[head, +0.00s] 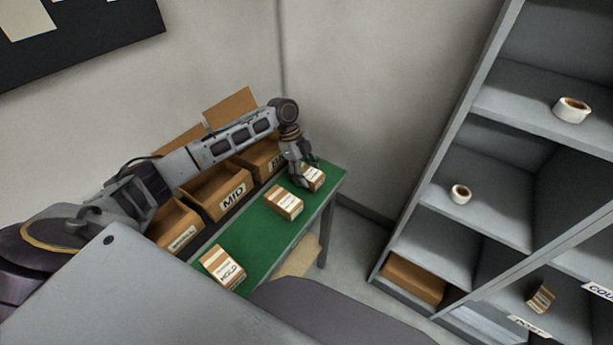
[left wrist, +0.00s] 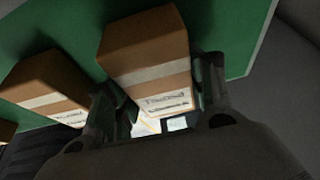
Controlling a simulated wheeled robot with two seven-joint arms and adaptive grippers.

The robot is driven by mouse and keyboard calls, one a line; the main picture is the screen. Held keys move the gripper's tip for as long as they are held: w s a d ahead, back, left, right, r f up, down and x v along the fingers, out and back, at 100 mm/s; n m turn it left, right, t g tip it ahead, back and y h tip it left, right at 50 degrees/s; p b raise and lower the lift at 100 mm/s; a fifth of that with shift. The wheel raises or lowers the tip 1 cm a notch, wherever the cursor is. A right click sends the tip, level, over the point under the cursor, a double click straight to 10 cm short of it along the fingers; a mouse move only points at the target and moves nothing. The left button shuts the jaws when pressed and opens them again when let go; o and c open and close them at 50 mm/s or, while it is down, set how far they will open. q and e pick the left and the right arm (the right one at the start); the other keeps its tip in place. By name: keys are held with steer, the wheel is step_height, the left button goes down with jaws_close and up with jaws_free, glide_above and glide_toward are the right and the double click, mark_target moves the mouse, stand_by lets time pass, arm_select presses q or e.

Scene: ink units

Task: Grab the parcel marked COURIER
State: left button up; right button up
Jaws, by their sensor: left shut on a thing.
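Three small brown parcels with pale bands and labels lie on a green table top (head: 248,238). My left gripper (head: 303,180) is at the far right parcel (head: 314,178), shut on it. In the left wrist view this parcel (left wrist: 148,58) sits between the two fingers; its label is too blurred to read. The middle parcel (head: 284,202) lies close by, and it also shows in the left wrist view (left wrist: 42,82); its label is unreadable. The near parcel (head: 222,268) reads like HOLD. My right gripper is not in view.
Open cardboard bins stand along the table's back, one marked MID (head: 222,190). A grey shelf unit (head: 480,190) at right holds tape rolls (head: 571,109) (head: 461,194), a brown box (head: 413,280) and a small parcel (head: 540,298). Floor lies between table and shelves.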

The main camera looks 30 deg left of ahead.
mark_target(306, 171)
arm_select(q)
step_height(306, 171, up, 10)
steer(key=shift+f, duration=0.15)
stand_by(0.3)
stand_by(0.5)
